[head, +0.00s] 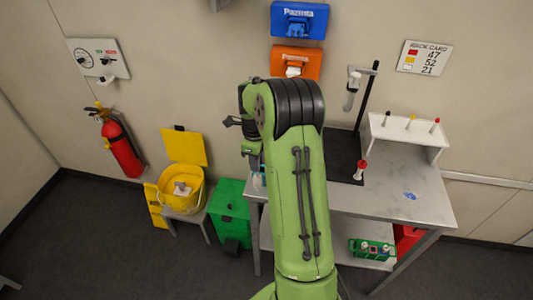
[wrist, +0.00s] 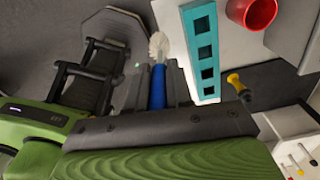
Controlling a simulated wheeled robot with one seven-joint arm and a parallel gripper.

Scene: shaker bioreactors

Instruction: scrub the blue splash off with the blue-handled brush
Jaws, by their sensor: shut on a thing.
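The blue splash (head: 410,196) is a small mark on the right part of the grey bench top (head: 393,212). The blue-handled brush (wrist: 157,88) is in my gripper, its round white bristle head (wrist: 159,47) pointing away from the gripper. My gripper (wrist: 157,92) is shut on the blue handle. In the head view my gripper (head: 233,122) is raised at the left side of my arm, well left of the splash and apart from it. The brush cannot be made out in the head view. The splash does not show in the wrist view.
A teal rack (wrist: 202,50), a red cup (wrist: 252,12) and a yellow-topped item (wrist: 238,83) show in the wrist view. A red-topped tube (head: 361,171) and a stand (head: 366,95) are left of the splash. A white tube shelf (head: 408,130) stands behind it.

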